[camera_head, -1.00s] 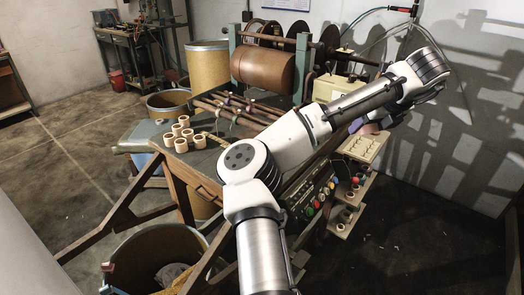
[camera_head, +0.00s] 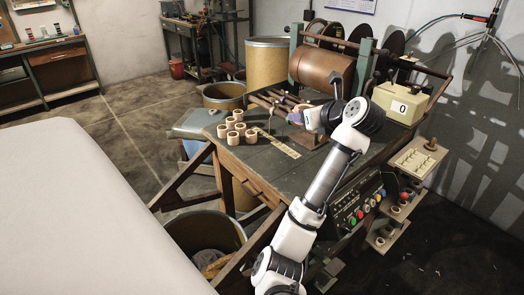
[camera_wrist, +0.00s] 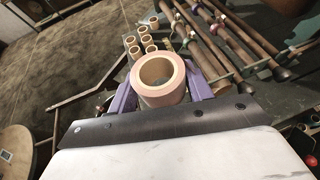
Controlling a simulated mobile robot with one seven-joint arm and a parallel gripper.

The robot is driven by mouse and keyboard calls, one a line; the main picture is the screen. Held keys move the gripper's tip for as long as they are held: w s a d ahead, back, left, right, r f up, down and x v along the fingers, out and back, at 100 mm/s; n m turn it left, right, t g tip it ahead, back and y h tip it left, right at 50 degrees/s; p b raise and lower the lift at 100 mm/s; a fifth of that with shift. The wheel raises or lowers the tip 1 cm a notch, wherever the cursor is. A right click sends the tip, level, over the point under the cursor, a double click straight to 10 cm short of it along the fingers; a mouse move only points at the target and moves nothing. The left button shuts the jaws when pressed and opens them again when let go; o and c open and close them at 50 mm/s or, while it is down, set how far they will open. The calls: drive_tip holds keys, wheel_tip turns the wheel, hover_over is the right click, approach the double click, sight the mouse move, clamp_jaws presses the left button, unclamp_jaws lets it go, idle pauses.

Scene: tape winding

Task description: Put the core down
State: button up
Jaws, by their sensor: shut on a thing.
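My gripper (camera_wrist: 158,84) is shut on a core (camera_wrist: 163,99), a short tan tube with a pinkish outer layer. The purple fingers press it from both sides, and its open bore faces the wrist camera. In the head view my gripper (camera_head: 297,117) is above the bench (camera_head: 250,158), in front of the copper-brown drum; the held core is too small to make out clearly there. Several tan cores (camera_head: 237,128) stand upright in a cluster on the bench, left of my gripper. They also show beyond the held core in the wrist view (camera_wrist: 134,52).
Rods (camera_head: 275,103) lie near the brown drum (camera_head: 322,75), behind my gripper. A flat yellowish strip (camera_head: 280,144) lies on the bench. A counter box (camera_head: 400,103) and a peg shelf (camera_head: 415,160) are at the right. A bin (camera_head: 205,232) stands below the bench's front left.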

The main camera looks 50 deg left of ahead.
wheel_tip(320, 180, down, 2)
drive_tip(key=s+a+g, duration=0.1)
drive_tip(key=s+a, duration=0.1)
drive_tip(key=p, duration=0.1)
hover_over(289, 178)
drive_tip(key=shift+n+y, duration=0.3)
drive_tip(key=shift+n, duration=0.1)
wheel_tip(289, 178, down, 13)
drive_tip(key=shift+f, duration=0.15)
drive_tip(key=shift+f+p, duration=0.4)
drive_tip(key=shift+f, duration=2)
drive_tip(key=shift+f, duration=0.1)
drive_tip(key=shift+f, duration=0.1)
drive_tip(key=o, duration=1)
